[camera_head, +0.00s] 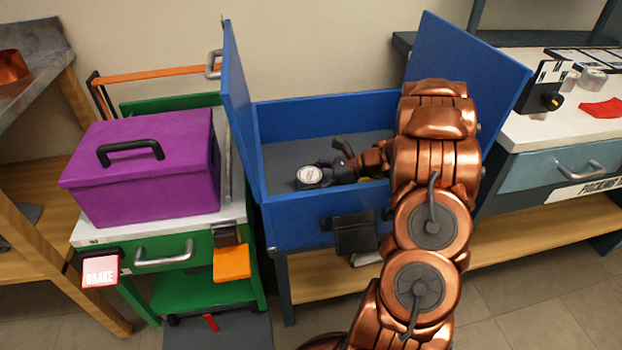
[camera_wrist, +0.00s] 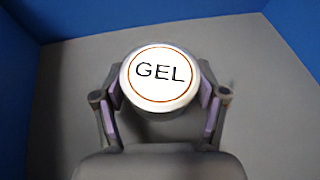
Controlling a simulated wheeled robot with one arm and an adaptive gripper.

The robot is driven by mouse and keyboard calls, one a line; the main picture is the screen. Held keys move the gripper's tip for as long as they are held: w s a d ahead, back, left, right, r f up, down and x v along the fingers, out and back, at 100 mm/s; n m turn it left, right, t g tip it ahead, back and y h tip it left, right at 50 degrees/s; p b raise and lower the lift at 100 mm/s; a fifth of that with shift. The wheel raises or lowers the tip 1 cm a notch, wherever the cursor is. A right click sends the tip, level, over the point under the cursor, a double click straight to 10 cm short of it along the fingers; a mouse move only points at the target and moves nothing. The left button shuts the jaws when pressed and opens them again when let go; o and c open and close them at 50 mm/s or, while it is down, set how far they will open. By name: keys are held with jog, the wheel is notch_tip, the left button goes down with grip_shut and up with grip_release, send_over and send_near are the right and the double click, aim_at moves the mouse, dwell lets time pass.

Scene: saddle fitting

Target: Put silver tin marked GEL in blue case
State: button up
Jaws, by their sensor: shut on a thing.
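The silver tin (camera_head: 309,175) has a white lid and shows inside the blue case. In the wrist view the tin (camera_wrist: 160,77) reads GEL in black within a thin orange ring. My gripper (camera_head: 325,174) reaches into the case from the right. In the wrist view its two fingers (camera_wrist: 160,95) press on the tin from both sides. The blue case (camera_head: 292,226) stands open, with its lid panels raised at left and right. Its grey floor shows around the tin. I cannot tell whether the tin touches the floor.
A purple box (camera_head: 143,195) with a black handle sits on a green cart (camera_head: 190,258) left of the case. A white-topped bench (camera_head: 560,125) is at the right. The case floor left of the tin is clear.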

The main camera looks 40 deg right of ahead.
jog(key=o, duration=1.3)
jog(key=shift+f, duration=0.15)
jog(key=shift+r, duration=0.2)
jog(key=p+v, duration=0.1)
jog(key=v, duration=0.6)
jog(key=shift+s+d+r+p, duration=0.1)
jog(key=shift+s+d+p, duration=0.1)
jog(key=shift+p, duration=0.15)
